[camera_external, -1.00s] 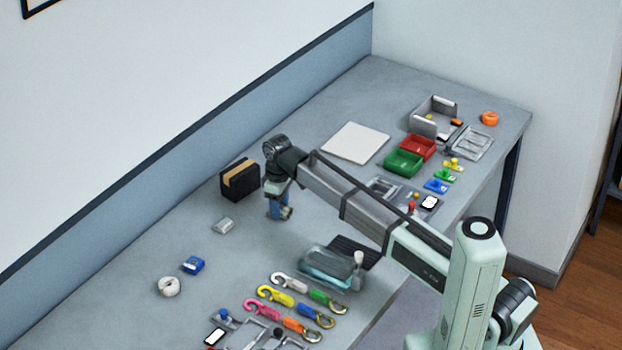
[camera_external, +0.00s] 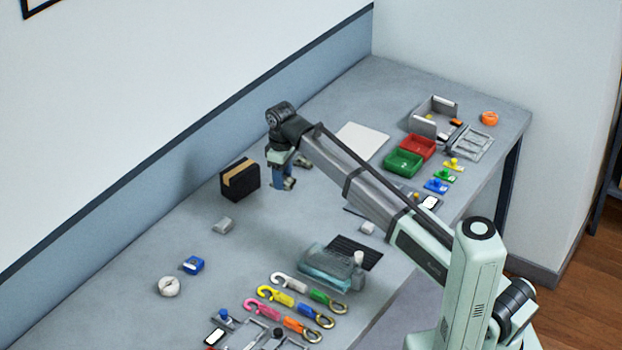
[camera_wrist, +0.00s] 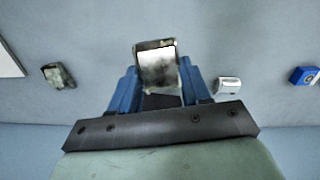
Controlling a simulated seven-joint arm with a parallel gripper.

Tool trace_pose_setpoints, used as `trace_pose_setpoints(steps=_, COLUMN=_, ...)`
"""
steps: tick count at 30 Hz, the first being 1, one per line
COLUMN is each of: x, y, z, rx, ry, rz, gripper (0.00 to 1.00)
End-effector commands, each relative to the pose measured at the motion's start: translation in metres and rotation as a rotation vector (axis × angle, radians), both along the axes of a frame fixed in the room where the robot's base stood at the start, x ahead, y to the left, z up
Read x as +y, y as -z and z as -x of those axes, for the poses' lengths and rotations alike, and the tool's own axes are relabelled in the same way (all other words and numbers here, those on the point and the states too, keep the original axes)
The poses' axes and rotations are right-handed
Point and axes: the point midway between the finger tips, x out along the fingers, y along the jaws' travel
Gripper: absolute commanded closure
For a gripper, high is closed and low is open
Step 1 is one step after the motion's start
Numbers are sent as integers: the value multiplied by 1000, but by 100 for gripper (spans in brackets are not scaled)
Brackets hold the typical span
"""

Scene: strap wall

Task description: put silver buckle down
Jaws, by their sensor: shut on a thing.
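My gripper (camera_external: 284,185) is over the far side of the grey table, just right of a black box with a tan band (camera_external: 240,180). In the wrist view its blue fingers (camera_wrist: 157,88) are shut on the silver buckle (camera_wrist: 156,68), a shiny rectangular frame with a bright face. In the external view the buckle is mostly hidden by the fingers. I cannot tell whether it touches the table.
A small dark piece (camera_wrist: 57,75) lies left of the fingers in the wrist view. A grey block (camera_external: 222,226) and a blue piece (camera_external: 193,265) lie nearer the left. A white board (camera_external: 362,140) and green tray (camera_external: 403,163) are to the right.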

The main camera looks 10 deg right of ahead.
Motion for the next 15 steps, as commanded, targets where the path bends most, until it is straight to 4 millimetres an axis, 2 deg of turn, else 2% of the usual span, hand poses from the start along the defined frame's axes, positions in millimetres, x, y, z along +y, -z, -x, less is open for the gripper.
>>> trace_pose_setpoints(steps=8, x=-75, y=2, z=-49, rx=2, ry=116, rz=2, gripper=85)
trace_pose_setpoints(steps=15, x=-147, y=2, z=-103, rx=8, ry=226, rz=5, gripper=85)
